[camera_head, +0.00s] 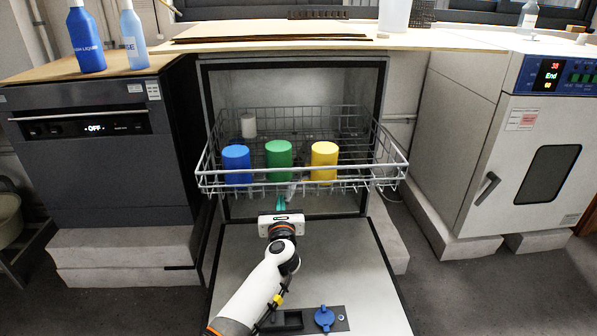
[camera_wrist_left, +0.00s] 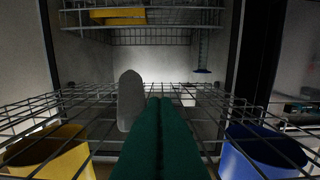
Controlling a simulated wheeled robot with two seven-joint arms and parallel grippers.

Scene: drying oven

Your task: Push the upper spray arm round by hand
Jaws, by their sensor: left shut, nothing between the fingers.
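The upper spray arm (camera_head: 292,191) is a pale grey bar under the pulled-out wire rack (camera_head: 385,182); only a small part shows between the wires in the head view. In the left wrist view, its rounded end (camera_wrist_left: 130,100) lies just left of my green fingers. My left gripper (camera_head: 281,204) reaches in low under the rack's front edge. Its fingers (camera_wrist_left: 160,110) are together and hold nothing. I cannot tell whether they touch the spray arm. The wrist picture appears upside down, with the yellow cup left and the blue cup right. My right gripper is in neither view.
Blue (camera_head: 236,163), green (camera_head: 278,160) and yellow (camera_head: 324,161) cups stand in the rack, close above my gripper. A white cup (camera_head: 248,125) stands farther back. The dishwasher's lowered door (camera_head: 355,265) lies beneath my arm. A drying oven (camera_head: 520,140) stands at the right.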

